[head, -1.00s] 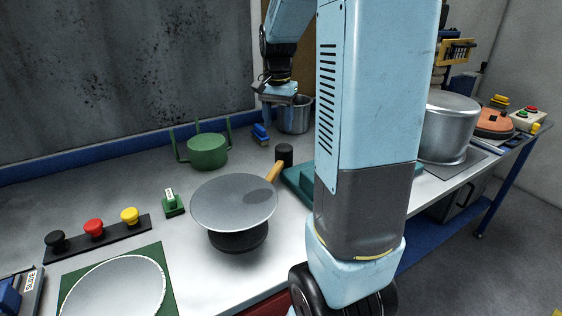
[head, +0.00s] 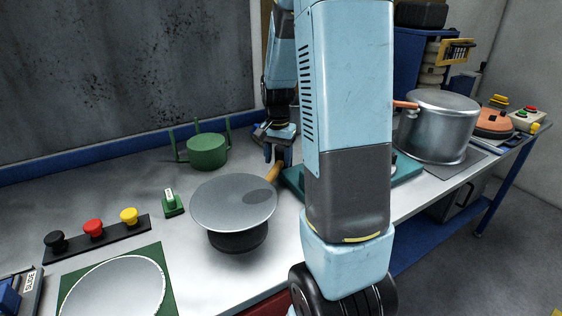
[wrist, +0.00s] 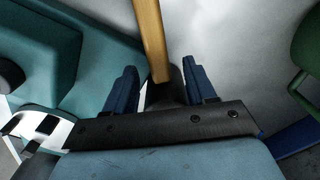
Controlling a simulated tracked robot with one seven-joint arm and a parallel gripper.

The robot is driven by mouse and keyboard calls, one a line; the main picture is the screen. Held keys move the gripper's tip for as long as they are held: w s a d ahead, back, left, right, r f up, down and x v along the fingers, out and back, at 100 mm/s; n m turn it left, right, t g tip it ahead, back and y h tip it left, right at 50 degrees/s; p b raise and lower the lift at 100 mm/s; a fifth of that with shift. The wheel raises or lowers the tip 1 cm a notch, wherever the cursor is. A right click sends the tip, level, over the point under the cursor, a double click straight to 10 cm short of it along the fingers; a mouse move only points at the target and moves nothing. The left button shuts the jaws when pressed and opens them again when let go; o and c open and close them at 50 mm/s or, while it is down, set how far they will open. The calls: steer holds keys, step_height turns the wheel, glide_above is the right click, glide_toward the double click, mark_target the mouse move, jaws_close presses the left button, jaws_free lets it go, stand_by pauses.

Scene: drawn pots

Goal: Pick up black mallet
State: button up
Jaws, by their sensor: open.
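The black mallet's head (wrist: 177,86) shows in the wrist view as a dark shape between my fingers, partly hidden by the gripper's black bar. A wooden handle (wrist: 150,38) runs from there to the top edge. In the head view the wooden handle (head: 275,172) lies between my gripper and the grey pan's rim; I cannot tell whether it belongs to the mallet or the pan. My gripper (head: 278,158) is down over the mallet's place and hides its head. In the wrist view my gripper (wrist: 160,68) is open, one blue finger on each side. Contact cannot be told.
The grey pan (head: 232,203) stands in front on a black base. A teal block (head: 295,180) lies close on the right. A green pot (head: 207,151) is at the back left. A large steel pot (head: 438,128) stands at the right. White table shows between pan and green pot.

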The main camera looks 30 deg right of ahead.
steer(key=shift+f, duration=0.8)
jaws_close()
